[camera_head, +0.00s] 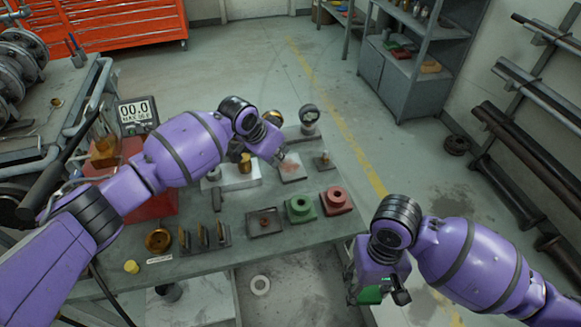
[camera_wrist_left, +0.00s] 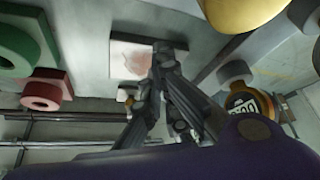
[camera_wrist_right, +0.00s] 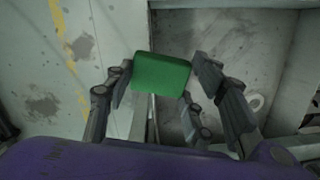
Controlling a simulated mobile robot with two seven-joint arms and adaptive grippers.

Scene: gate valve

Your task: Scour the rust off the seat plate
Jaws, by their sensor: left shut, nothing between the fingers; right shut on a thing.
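The seat plate (camera_head: 292,172) is a light square plate with a reddish-brown rust patch, lying on the workbench; it also shows in the left wrist view (camera_wrist_left: 118,66). My left gripper (camera_head: 281,158) is shut and empty, with its fingertips over or close to the plate's edge; whether they touch it I cannot tell. My right gripper (camera_head: 377,296) is shut on a green scouring pad (camera_wrist_right: 162,72), held off the bench's right front side, apart from the plate. The pad also shows in the head view (camera_head: 370,294), partly hidden by the gripper.
The workbench (camera_head: 225,258) holds a green flanged part (camera_head: 300,208), a red flanged part (camera_head: 336,201), a dark tray (camera_head: 252,232), a brass ring (camera_head: 158,240) and several upright plates. A digital display (camera_head: 137,110) stands at left.

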